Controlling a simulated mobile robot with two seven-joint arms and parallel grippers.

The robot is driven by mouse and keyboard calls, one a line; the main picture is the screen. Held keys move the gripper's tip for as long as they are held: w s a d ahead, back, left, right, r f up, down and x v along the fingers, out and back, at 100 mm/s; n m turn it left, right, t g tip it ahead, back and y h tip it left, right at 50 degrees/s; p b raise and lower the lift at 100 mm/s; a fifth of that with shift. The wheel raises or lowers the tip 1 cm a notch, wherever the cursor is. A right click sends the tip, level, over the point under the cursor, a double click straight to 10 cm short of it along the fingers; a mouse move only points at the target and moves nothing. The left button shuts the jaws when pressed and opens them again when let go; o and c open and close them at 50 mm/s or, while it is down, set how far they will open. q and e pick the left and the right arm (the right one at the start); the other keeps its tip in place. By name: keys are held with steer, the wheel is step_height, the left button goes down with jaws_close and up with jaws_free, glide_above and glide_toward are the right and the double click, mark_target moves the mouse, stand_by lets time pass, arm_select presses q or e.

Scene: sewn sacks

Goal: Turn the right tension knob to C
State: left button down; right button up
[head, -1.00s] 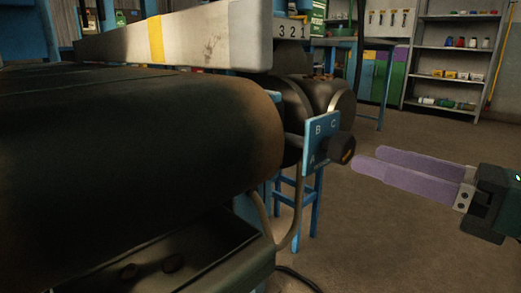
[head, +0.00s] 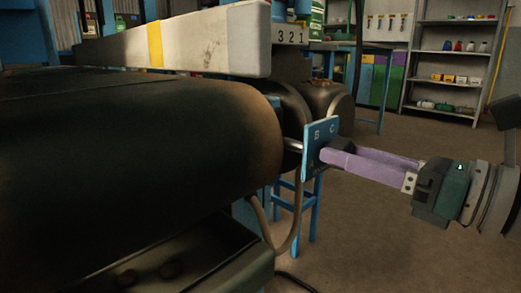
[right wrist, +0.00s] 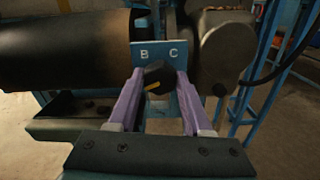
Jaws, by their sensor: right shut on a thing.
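The right tension knob (right wrist: 157,77) is black with an orange pointer line that slants to the lower left in the right wrist view. It sits on a blue plate (head: 318,137) lettered A, B and C at the end of the roller; B and C show along its top edge. My right gripper (head: 324,156) has its two purple fingers around the knob, and it also shows in the right wrist view (right wrist: 160,78). In the head view the fingers hide much of the knob (head: 341,147). My left gripper is not in view.
The large dark roller (head: 130,150) fills the left, below a pale beam (head: 190,40) with a yellow band. A hose (head: 297,215) hangs under the plate. Shelves (head: 455,65) stand at the back right. The floor (head: 400,250) at right is clear.

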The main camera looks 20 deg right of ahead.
jaws_close()
steer(key=shift+m+p, duration=7.15)
steer(key=shift+m, duration=7.95)
